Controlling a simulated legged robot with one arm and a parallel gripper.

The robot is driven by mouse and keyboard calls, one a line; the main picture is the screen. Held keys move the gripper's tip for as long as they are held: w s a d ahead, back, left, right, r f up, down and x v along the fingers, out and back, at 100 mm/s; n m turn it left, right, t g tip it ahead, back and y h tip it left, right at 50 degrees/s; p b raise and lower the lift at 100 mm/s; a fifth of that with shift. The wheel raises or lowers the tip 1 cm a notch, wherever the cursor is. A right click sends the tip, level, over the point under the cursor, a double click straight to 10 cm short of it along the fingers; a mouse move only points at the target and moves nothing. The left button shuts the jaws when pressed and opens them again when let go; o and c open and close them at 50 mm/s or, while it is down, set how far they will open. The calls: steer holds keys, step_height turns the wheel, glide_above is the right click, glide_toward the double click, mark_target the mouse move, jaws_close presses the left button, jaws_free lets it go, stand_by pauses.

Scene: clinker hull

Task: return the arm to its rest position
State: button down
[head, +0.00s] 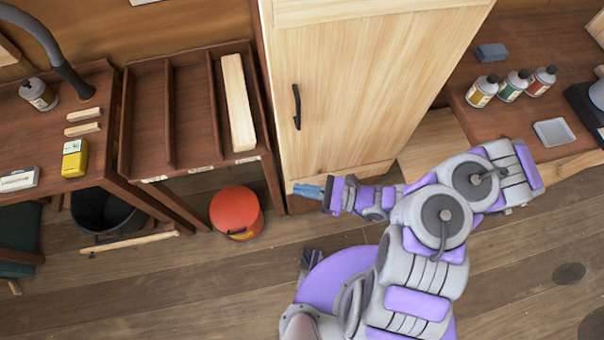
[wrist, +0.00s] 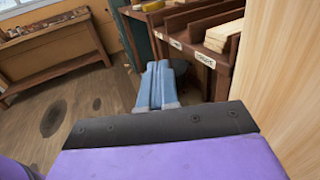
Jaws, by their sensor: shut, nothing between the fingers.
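My gripper (head: 309,191) shows in the head view as blue fingers pointing left, just in front of the lower part of a tall pale wooden cabinet (head: 350,90). In the wrist view my gripper (wrist: 160,88) has its two blue fingers together with nothing between them. My purple and grey arm is bent out to the right of the gripper. The cabinet door is shut and its black handle stands above the gripper in the picture. The cabinet's side fills the right edge of the wrist view (wrist: 285,80).
A red bucket (head: 237,212) stands on the floor left of my gripper. A rack (head: 190,110) with a pale plank (head: 238,102) stands left of the cabinet. Bottles (head: 513,85) and a grey tray (head: 553,132) sit on the right bench.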

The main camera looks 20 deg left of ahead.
steer(key=shift+s+d, duration=0.15)
steer(key=shift+s, duration=0.25)
steer(key=shift+d, duration=0.1)
steer(key=s+d+r+n+g+h, duration=0.1)
steer(key=s+r+n+g+h, duration=0.2)
steer(key=r+n, duration=0.45)
steer(key=d+r+n+g+h, duration=0.2)
steer(key=r+n+g+h, duration=0.15)
steer(key=r+n, duration=0.35)
steer(key=s+d+r+n+t+h, duration=0.1)
steer(key=s+d+r+t+h, duration=0.2)
steer(key=d, duration=0.6)
steer(key=s+d+r+n+t+h, duration=0.1)
steer(key=s+d+r+t+h, duration=0.2)
steer(key=s+d+r+h, duration=0.2)
steer(key=d+r+h, duration=0.3)
steer(key=d+r, duration=0.1)
steer(key=shift+d+r+n, duration=0.35)
